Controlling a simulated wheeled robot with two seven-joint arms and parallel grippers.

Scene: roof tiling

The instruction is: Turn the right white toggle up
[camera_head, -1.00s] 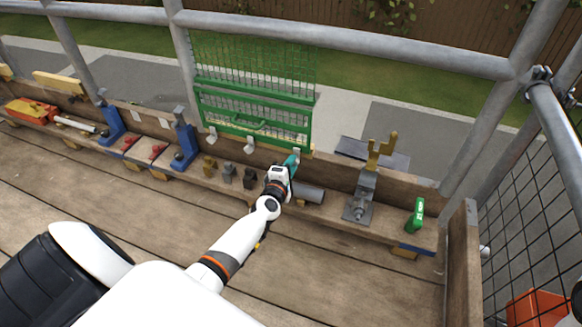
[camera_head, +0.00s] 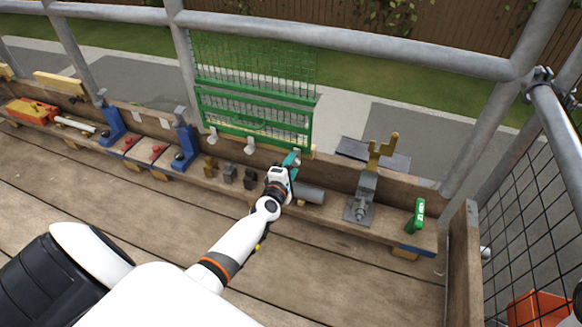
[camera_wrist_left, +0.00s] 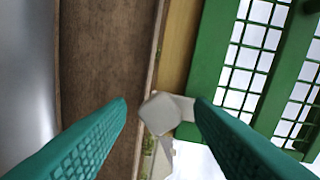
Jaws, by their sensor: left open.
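The right white toggle (camera_head: 297,154) is at the lower right corner of the green mesh frame (camera_head: 310,125), partly hidden by my left gripper (camera_head: 291,160). In the left wrist view, this pale toggle (camera_wrist_left: 160,113) sits between the two teal fingertips, close to the right one, next to the green frame (camera_wrist_left: 207,60). My left gripper (camera_wrist_left: 162,108) is open around it, not visibly clamped. Whether the fingers touch it I cannot tell. Two other white toggles, the left one (camera_head: 213,134) and the middle one (camera_head: 250,145), are along the frame's lower edge. My right gripper is not in view.
A wooden ledge holds small dark blocks (camera_head: 229,173), a grey cylinder (camera_head: 309,193), a grey metal fixture (camera_head: 361,200) and a green item (camera_head: 417,215). Blue stands (camera_head: 184,146) are to the left. The plank floor (camera_head: 340,270) in front is clear.

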